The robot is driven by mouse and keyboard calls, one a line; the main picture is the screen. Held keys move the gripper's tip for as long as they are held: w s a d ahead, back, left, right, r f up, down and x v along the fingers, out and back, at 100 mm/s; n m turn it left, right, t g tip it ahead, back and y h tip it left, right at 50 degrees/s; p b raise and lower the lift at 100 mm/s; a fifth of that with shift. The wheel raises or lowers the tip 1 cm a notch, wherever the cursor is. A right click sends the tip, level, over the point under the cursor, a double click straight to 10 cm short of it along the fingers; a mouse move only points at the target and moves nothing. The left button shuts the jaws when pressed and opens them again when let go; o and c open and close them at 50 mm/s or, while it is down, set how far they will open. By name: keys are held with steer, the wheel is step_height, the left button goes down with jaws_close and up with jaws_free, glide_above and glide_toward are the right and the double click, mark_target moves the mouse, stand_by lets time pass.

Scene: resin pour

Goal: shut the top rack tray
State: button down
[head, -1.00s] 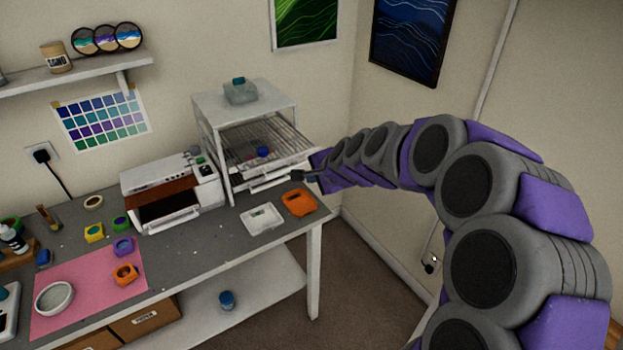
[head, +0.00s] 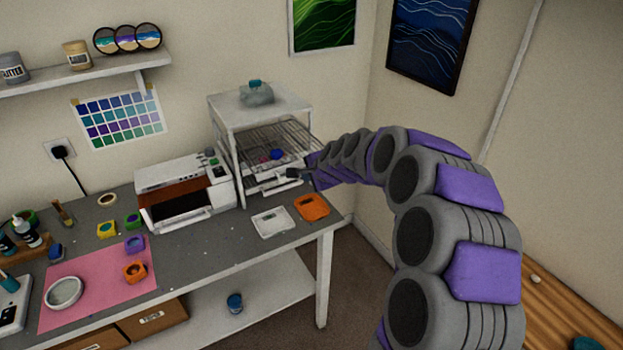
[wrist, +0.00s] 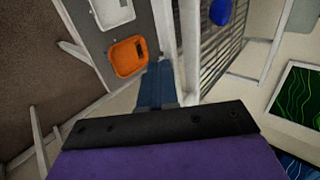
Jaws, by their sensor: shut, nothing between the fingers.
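The white drying rack (head: 226,150) stands on the workbench, right of the printer-like machine. Its top wire tray (head: 262,136) sticks out past the front of the frame, with a blue item (head: 277,154) and a small pink item on it. White tray fronts show below. My gripper (head: 294,173) is shut and empty at the tray's front right; contact cannot be told. In the wrist view my closed fingers (wrist: 155,84) lie beside the white tray edge (wrist: 189,45), with the wire grid and blue item (wrist: 220,12) to their right.
A grey container (head: 257,94) sits on the rack's top. My arm reaches in from the right.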

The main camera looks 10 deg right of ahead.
stand_by(0.3)
steer(key=p, duration=1)
glide_toward(284, 148)
steer(key=x, duration=0.7)
steer(key=shift+s+a+f, duration=0.2)
steer(key=shift+a, duration=0.25)
steer(key=shift+w+r, duration=0.2)
steer(key=shift+r, duration=0.1)
